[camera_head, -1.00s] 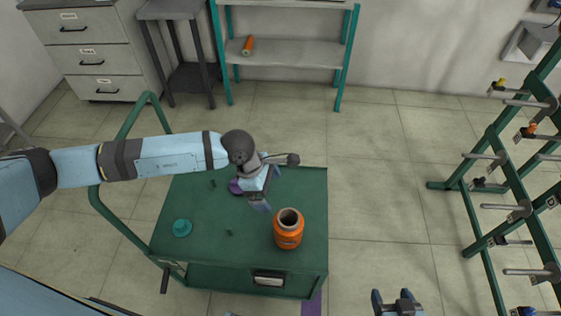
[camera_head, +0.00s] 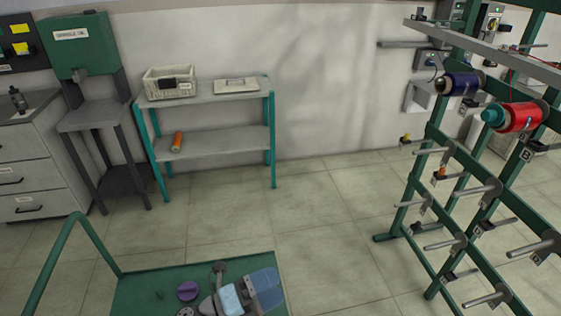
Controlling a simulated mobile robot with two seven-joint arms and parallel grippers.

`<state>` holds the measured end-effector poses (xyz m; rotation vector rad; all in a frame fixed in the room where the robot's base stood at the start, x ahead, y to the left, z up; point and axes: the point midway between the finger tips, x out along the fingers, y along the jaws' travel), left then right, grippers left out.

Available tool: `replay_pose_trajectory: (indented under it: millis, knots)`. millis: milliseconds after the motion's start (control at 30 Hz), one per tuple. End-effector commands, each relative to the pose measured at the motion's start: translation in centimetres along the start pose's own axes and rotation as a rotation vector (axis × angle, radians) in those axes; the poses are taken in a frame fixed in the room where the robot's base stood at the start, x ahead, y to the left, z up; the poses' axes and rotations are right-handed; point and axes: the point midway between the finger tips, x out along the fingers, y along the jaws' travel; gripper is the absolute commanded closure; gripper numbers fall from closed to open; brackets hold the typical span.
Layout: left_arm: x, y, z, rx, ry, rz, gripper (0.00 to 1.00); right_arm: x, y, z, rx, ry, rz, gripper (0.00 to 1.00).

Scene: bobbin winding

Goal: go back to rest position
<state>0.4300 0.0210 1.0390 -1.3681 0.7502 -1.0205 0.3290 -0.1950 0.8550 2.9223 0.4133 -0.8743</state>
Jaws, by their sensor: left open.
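My left gripper (camera_head: 243,296) shows at the bottom of the head view, above the green cart top (camera_head: 140,290). It is open, with nothing seen between its fingers. Most of my left arm is below the picture edge. A purple round piece (camera_head: 188,291) lies on the cart just left of the gripper, apart from it. My right gripper is out of view.
A green rack (camera_head: 445,150) with bare pegs and a few spools, including a red one (camera_head: 522,117) and a dark blue one (camera_head: 459,84), stands at the right. A shelf (camera_head: 212,140) holds an orange spool (camera_head: 177,142). Floor between is clear.

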Motion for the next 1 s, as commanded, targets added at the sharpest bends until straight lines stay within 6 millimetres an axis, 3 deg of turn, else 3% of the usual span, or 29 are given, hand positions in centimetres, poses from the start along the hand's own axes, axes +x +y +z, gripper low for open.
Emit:
replay_pose_trajectory:
  millis: [167,300,500,600,800,1000]
  knots:
    - [-3.8,1.1,2.4,-0.487,-0.374,-0.058,0.00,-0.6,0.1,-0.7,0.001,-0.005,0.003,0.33]
    - [-8.7,4.2,3.1,-0.869,-0.662,-0.082,0.00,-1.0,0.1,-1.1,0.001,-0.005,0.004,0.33]
    - [-16.7,9.3,0.4,-1.365,-1.028,-0.098,0.00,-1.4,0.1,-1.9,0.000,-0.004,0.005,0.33]
    - [-19.7,11.1,-1.4,-1.537,-1.150,-0.103,0.00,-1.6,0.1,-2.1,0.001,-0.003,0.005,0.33]
    - [-22.1,12.4,-3.4,-1.685,-1.251,-0.109,0.00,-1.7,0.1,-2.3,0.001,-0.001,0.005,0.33]
    - [-22.2,12.5,-3.5,-1.693,-1.255,-0.109,0.00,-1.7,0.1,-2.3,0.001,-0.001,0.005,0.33]
